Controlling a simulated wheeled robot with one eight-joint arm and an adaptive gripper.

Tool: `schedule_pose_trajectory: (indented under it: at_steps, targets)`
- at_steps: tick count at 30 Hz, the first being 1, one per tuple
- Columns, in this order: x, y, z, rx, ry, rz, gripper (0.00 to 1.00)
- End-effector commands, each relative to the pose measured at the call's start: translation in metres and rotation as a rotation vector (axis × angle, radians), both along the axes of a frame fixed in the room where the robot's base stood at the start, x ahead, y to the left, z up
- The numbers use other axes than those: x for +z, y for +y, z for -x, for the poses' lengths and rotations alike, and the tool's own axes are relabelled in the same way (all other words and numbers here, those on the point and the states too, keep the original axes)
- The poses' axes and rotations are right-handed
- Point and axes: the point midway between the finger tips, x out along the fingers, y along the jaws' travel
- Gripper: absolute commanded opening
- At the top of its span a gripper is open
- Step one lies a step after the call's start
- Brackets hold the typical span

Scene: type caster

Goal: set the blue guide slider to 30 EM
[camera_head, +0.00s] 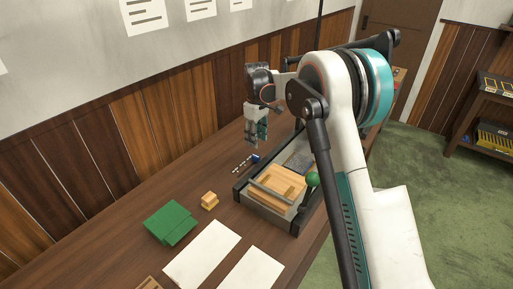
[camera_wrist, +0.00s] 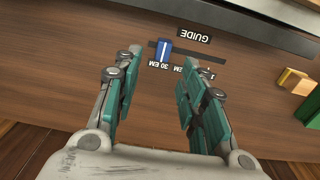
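The blue guide slider (camera_wrist: 164,50) has a white line and sits near the left end of a dark track (camera_wrist: 190,56) in the wrist view. The label "30 EM" (camera_wrist: 160,65) is directly beside it, upside down, and the slider appears lined up with it. A "GUIDE" plate (camera_wrist: 195,34) lies beyond the track. My gripper (camera_wrist: 161,80) is open, its two teal fingers apart and nothing between them, on the near side of the slider. In the head view my gripper (camera_head: 257,138) hangs above the blue slider (camera_head: 255,158); contact cannot be told.
A dark-framed caster box (camera_head: 283,211) with wooden blocks and a green-knobbed lever (camera_head: 312,180) stands right of the guide. Wood-panelled wall runs behind the table.

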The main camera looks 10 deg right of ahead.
Motion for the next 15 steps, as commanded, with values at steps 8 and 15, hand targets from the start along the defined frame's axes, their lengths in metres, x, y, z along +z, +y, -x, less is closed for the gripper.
schedule_pose_trajectory:
  at_steps: [8,15]
  targets:
    - [0.033,0.0,0.0,0.0,-0.001,0.001,0.38]
    - [0.037,0.0,0.0,0.0,-0.001,0.001,0.38]
